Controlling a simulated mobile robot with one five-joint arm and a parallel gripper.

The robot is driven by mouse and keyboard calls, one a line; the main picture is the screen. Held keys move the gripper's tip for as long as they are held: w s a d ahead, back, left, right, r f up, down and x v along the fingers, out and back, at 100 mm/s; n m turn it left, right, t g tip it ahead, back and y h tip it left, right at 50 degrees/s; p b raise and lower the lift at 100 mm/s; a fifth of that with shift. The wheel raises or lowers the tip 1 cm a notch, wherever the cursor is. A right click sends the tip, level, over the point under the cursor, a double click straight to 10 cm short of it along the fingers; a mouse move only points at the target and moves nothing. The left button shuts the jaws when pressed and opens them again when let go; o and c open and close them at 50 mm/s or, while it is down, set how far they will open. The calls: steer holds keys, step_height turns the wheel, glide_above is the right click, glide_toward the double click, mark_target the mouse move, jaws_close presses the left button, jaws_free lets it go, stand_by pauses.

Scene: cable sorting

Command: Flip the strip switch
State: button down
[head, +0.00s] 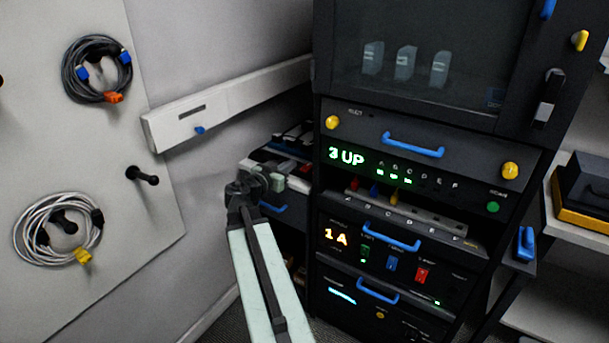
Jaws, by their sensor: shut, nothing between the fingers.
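My gripper (293,177) is shut and empty, at the end of my pale arm, left of the rack and apart from these switches. It is in front of a dark side unit and hides part of it.
Above the switches is a panel reading "3 UP" (346,156) and a row of coloured plugs. Blue handles (413,145) stick out from the rack. A white wall duct (228,103) runs behind my arm. Coiled cables (97,68) hang on the left board. Shelves stand at right.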

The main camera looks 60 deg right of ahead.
steer(key=b, duration=0.1)
glide_above(306, 169)
steer(key=shift+a+f, duration=0.25)
steer(key=shift+f, duration=0.4)
step_height(306, 169, down, 3)
steer(key=b, duration=0.3)
steer(key=shift+d, duration=0.1)
steer(key=shift+f+b, duration=0.5)
steer(key=shift+b, duration=0.15)
steer(key=shift+r, duration=0.1)
